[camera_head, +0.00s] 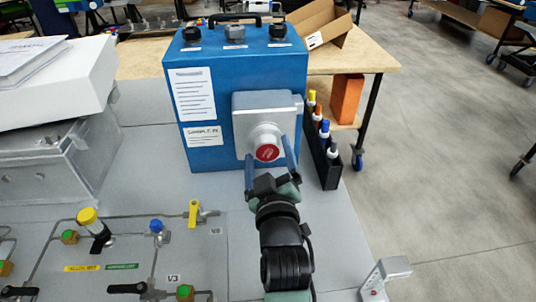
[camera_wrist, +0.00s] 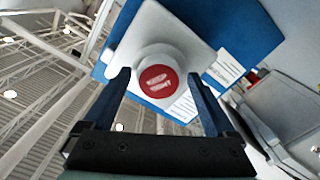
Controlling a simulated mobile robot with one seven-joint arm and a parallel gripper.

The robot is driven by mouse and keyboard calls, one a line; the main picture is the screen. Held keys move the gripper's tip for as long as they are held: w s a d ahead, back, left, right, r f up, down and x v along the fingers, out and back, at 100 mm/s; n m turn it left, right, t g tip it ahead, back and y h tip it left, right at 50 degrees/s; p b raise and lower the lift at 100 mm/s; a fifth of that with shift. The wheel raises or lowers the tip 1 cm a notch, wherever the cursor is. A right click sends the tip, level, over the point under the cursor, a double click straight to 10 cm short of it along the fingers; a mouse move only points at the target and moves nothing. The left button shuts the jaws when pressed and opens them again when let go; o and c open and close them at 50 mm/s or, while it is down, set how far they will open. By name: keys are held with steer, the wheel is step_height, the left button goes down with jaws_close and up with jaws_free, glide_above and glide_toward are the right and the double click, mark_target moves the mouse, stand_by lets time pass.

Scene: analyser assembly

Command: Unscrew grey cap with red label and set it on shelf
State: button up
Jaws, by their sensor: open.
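The grey cap with the red label (camera_head: 266,146) sits on the grey square housing (camera_head: 251,103) on the front of the blue analyser box (camera_head: 200,158). In the wrist view the cap (camera_wrist: 158,80) faces the camera, its red round label in full view. My gripper (camera_head: 267,154) is open in front of the cap, one blue finger on each side of it. In the wrist view the fingers (camera_wrist: 163,78) stand left and right of the cap with gaps showing. I cannot tell how far the tips reach along it.
A black rack (camera_head: 325,157) with several coloured markers stands right of the box. A panel with pipes and valves (camera_head: 120,245) lies at front left. A wooden table (camera_head: 355,50) stands behind, with an orange block (camera_head: 347,97) below.

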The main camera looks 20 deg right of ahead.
steer(key=shift+r, duration=0.1)
steer(key=shift+r+m+p, duration=0.1)
steer(key=shift+m+p, duration=0.5)
steer(key=shift+m, duration=0.5)
steer(key=m+p, duration=0.2)
steer(key=m, duration=0.2)
steer(key=shift+r, duration=0.1)
steer(key=m+p, duration=0.3)
steer(key=m, duration=0.2)
steer(key=shift+r+m, duration=0.1)
steer(key=shift+m, duration=0.3)
steer(key=m+p, duration=0.3)
steer(key=m, duration=0.3)
steer(key=shift+p, duration=0.35)
steer(key=m+p, duration=0.1)
steer(key=m, duration=0.5)
steer(key=shift+f, duration=0.2)
steer(key=shift+c, duration=0.3)
